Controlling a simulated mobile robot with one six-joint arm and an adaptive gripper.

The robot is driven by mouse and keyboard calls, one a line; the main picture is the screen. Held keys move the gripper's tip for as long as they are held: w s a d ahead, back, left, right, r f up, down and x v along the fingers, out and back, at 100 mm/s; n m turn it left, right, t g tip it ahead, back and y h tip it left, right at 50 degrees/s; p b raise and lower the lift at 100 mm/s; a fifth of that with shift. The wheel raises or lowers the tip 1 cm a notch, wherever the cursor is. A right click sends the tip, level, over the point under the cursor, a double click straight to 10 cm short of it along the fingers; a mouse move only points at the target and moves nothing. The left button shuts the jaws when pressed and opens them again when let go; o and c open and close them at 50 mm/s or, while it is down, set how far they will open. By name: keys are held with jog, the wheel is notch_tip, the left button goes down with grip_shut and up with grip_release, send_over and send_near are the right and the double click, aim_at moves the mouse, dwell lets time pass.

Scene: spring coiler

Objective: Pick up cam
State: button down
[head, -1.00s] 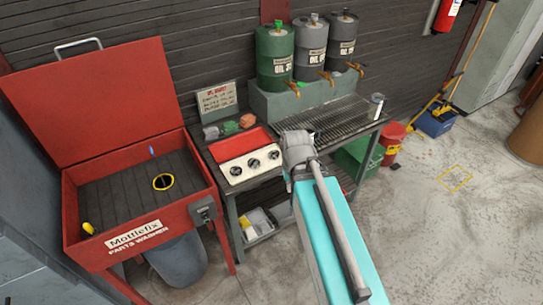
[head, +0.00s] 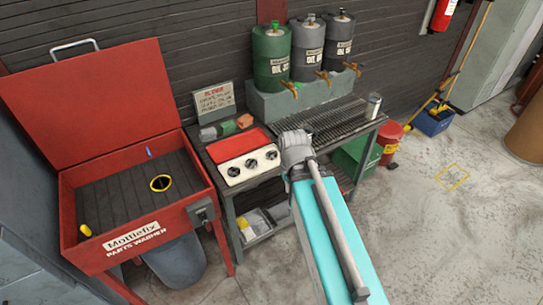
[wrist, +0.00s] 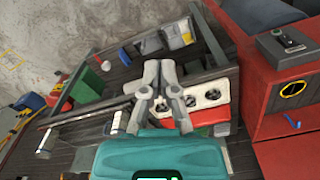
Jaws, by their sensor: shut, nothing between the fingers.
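A red and white tray (head: 240,151) lies on the dark bench, with three dark round parts in its white front face. I cannot tell whether one of these is the cam. The tray also shows in the wrist view (wrist: 205,117), just right of my gripper. My gripper (wrist: 160,68) is shut and empty, above the bench's front side in that view. In the head view its fingers are hidden behind my grey wrist and teal arm.
A red parts washer (head: 133,235) with raised lid stands left of the bench (head: 225,190). Oil drums (head: 273,55) stand on a block behind. A metal grate (head: 325,118) and small can (head: 374,104) are on the bench's right. Floor at right is mostly clear.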

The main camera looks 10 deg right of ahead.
jog(key=c, duration=1.4)
grip_release()
